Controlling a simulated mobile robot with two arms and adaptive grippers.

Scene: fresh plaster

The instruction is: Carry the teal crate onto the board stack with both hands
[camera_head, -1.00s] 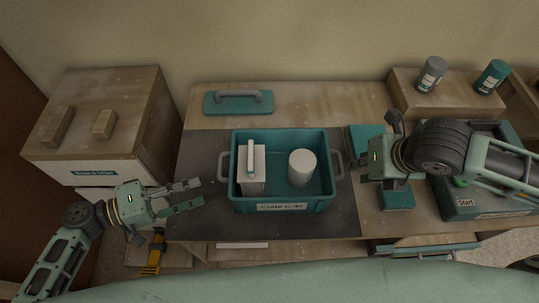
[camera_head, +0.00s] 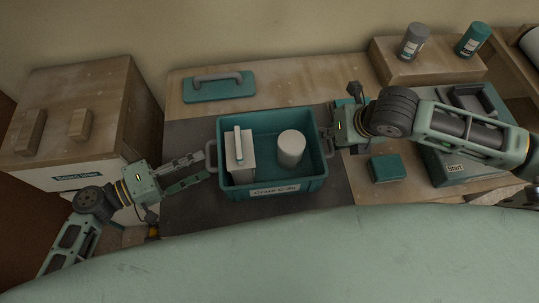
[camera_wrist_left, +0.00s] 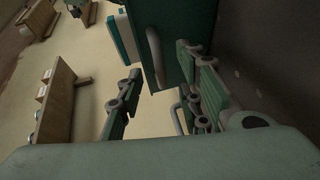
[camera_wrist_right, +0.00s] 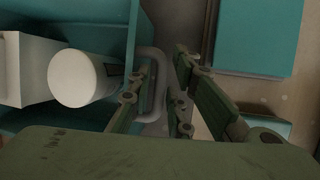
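Two wooden blocks (camera_head: 30,131) (camera_head: 80,124) lie on the stack's top. A teal float (camera_head: 218,88) lies behind the crate. A small teal box (camera_head: 386,168) and a teal case (camera_head: 455,166) are at right. Two cans (camera_head: 414,41) (camera_head: 472,39) stand on a wooden box.

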